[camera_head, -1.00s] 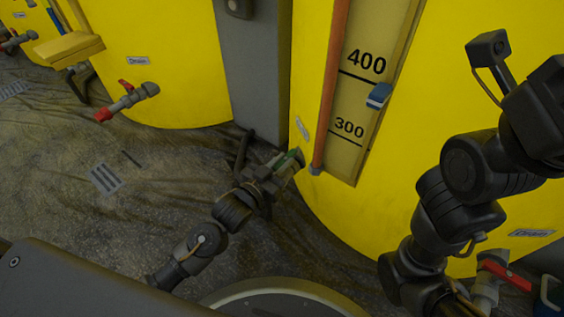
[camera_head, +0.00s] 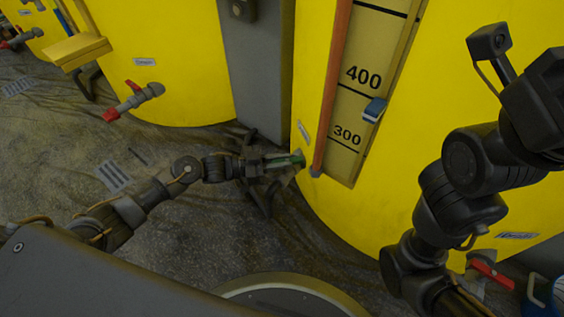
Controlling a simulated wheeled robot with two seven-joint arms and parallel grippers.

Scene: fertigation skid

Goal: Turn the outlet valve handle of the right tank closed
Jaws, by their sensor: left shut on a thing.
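The right tank (camera_head: 420,190) is the large yellow tank with the level scale. At its lower left side, below a small label (camera_head: 303,132), is a green handle (camera_head: 287,161). My left gripper (camera_head: 286,161) reaches it from the left and is shut on it. The fingers hide part of the handle, and the valve body is mostly hidden. My left arm lies nearly level at the wrist. My right arm stands on the right in front of the tank; its fingertips are out of the picture.
A red-handled drain valve (camera_head: 488,272) is at the tank's lower right, partly behind my right arm. A blue marker (camera_head: 375,109) and an orange tube (camera_head: 332,90) are at the scale. The left tank (camera_head: 170,60) has a red drain handle (camera_head: 112,115). A grey post (camera_head: 255,75) stands between tanks.

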